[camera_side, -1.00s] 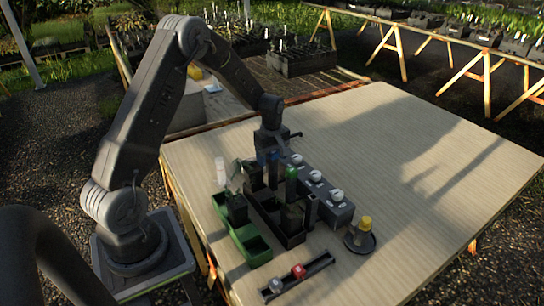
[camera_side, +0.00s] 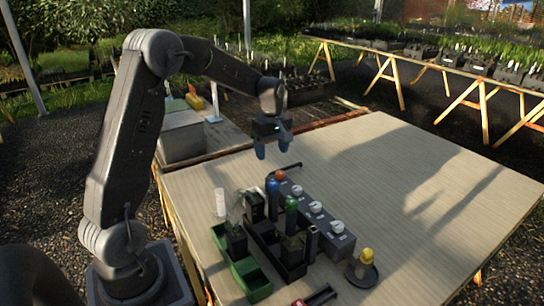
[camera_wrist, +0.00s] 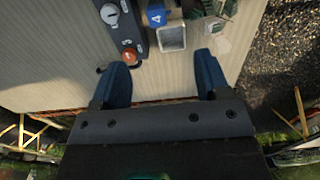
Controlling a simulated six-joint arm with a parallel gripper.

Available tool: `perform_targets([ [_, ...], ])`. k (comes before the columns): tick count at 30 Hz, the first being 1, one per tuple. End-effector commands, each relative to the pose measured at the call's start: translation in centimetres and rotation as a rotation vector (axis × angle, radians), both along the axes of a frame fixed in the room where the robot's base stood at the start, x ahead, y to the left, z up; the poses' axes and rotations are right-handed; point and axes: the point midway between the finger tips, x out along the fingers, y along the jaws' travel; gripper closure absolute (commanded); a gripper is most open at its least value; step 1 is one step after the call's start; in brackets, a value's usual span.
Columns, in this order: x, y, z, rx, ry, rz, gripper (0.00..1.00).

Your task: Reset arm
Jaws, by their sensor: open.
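My gripper (camera_side: 273,150) hangs above the far left part of the table (camera_side: 400,190), its fingers pointing down. In the wrist view my gripper (camera_wrist: 160,85) shows two dark blue fingers spread apart with nothing between them. Below it stand a dark rack (camera_side: 265,235) with a blue-topped tube (camera_side: 272,187) and a green-topped tube (camera_side: 291,203), and a grey box with white knobs (camera_side: 325,225). An orange-red knob (camera_side: 279,174) is at the far end of that box. The gripper is clear of all of them.
A green tray (camera_side: 250,277) with a potted plant (camera_side: 237,240) stands left of the rack. A white cylinder (camera_side: 220,203) is behind it. A yellow-topped item (camera_side: 366,258) sits on a dark round dish at the right. The right half of the table is bare.

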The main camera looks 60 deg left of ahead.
Motion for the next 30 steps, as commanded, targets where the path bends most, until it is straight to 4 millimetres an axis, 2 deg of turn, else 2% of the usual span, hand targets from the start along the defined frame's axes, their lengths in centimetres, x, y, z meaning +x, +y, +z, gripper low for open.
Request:
perform_targets([
  [9,0.0,-0.2,0.2,0.002,-0.004,-0.009,0.31],
  [11,-0.2,-0.7,0.9,0.007,-0.014,-0.036,0.31],
  [14,-1.1,-2.7,2.8,0.024,-0.046,-0.141,0.31],
  [17,-2.9,-5.9,5.6,0.054,-0.095,-0.312,0.31],
  [21,-6.6,-10.5,8.8,0.108,-0.166,-0.591,0.31],
  [25,-10.7,-14.2,10.6,0.166,-0.230,-0.845,0.31],
  [30,-16.2,-17.9,11.4,0.257,-0.309,-1.167,0.31],
])
